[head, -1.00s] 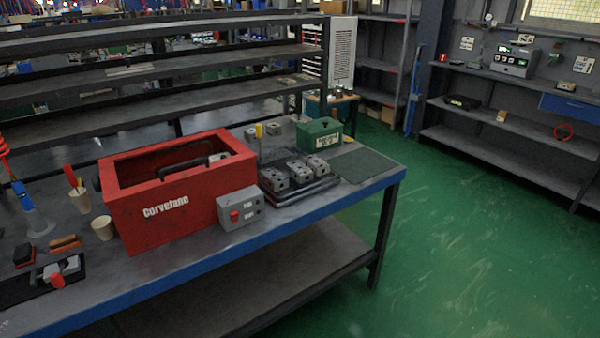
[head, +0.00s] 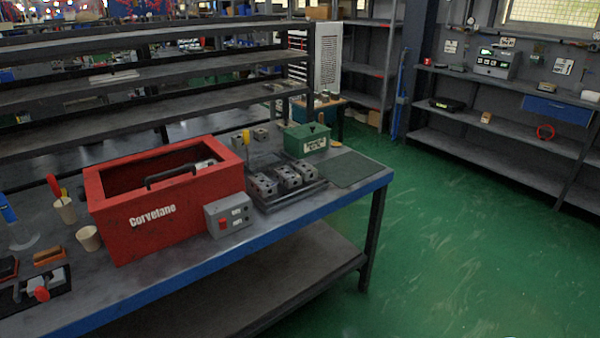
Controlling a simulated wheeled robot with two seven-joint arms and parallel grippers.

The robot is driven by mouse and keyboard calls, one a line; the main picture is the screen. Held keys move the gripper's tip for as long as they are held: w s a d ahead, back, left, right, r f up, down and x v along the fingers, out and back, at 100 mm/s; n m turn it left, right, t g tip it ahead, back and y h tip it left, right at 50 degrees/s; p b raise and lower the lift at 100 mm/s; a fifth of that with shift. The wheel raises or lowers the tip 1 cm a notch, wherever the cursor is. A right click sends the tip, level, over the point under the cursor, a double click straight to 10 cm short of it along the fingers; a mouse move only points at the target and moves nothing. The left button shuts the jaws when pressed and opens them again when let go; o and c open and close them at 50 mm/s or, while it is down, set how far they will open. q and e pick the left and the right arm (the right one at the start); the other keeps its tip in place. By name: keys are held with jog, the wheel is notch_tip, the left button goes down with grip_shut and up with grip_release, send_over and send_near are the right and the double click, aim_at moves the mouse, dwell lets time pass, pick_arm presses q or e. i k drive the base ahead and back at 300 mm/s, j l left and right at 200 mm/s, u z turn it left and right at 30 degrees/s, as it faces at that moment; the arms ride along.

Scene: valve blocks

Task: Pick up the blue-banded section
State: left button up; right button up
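Several grey valve block sections (head: 291,174) sit in a dark tray (head: 291,202) on the workbench, right of the red toolbox. They have dark holes in their faces. I cannot make out a blue band on any of them at this size. Two more small grey blocks, one of them here (head: 261,134), stand behind the tray. Neither of my grippers is in view.
The red toolbox (head: 178,222) with a black handle fills the middle of the workbench (head: 235,252). A grey switch box (head: 229,214) stands against it. A green box (head: 306,139) and a dark green mat (head: 350,169) lie right of the tray. Green floor is open at right.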

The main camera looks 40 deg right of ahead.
aim_at(264, 186)
jog(key=i+l, duration=0.8)
jog(key=l, duration=0.25)
